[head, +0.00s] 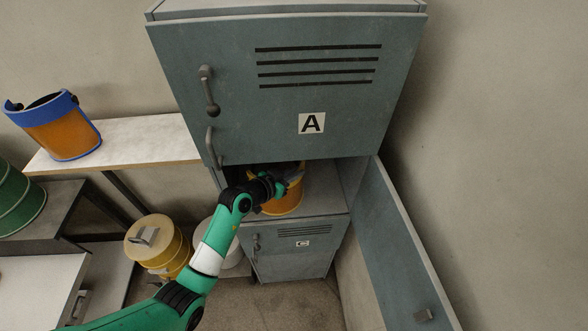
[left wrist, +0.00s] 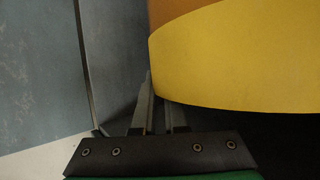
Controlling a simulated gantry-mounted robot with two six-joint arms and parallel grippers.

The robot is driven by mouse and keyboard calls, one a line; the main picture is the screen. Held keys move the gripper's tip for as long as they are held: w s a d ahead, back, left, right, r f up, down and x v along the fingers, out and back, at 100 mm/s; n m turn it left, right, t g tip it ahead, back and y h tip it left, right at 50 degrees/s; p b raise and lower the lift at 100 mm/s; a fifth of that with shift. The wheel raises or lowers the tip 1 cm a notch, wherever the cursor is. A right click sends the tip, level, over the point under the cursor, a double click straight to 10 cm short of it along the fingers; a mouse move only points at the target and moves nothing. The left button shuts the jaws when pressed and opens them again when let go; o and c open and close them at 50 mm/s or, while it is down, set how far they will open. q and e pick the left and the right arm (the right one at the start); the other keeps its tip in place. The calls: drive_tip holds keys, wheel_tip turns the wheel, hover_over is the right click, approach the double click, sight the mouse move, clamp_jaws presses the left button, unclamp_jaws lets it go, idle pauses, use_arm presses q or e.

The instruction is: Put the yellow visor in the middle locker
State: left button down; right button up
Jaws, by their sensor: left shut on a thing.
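The yellow visor (head: 286,204) is inside the open middle locker (head: 318,202), low in the compartment. It also fills the upper right of the left wrist view (left wrist: 230,65), with a yellow band and an orange part above. My left gripper (head: 284,186) reaches into the locker and is shut on the visor's edge; the fingers (left wrist: 160,112) also show in the left wrist view. The arm hides part of the visor and the opening. I cannot tell whether the visor touches the locker floor. My right gripper is not in view.
The middle locker's door (head: 400,245) hangs open to the right. The upper door A (head: 300,90) and lower door C (head: 300,255) are shut. An orange visor with blue trim (head: 58,127) sits on a shelf (head: 140,142) at left. A yellow drum (head: 160,250) stands below.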

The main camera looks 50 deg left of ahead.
use_arm(q)
drive_tip(key=w+a+b, duration=0.1)
drive_tip(key=w+a+f+b, duration=0.1)
drive_tip(key=a, duration=0.1)
drive_tip(key=shift+w+a+f, duration=0.1)
drive_tip(key=shift+w+f, duration=0.1)
drive_tip(key=c, duration=1)
unclamp_jaws()
drive_tip(key=shift+f, duration=0.15)
drive_tip(key=shift+o, duration=0.2)
drive_tip(key=p+v, duration=0.4)
drive_tip(key=v, duration=0.8)
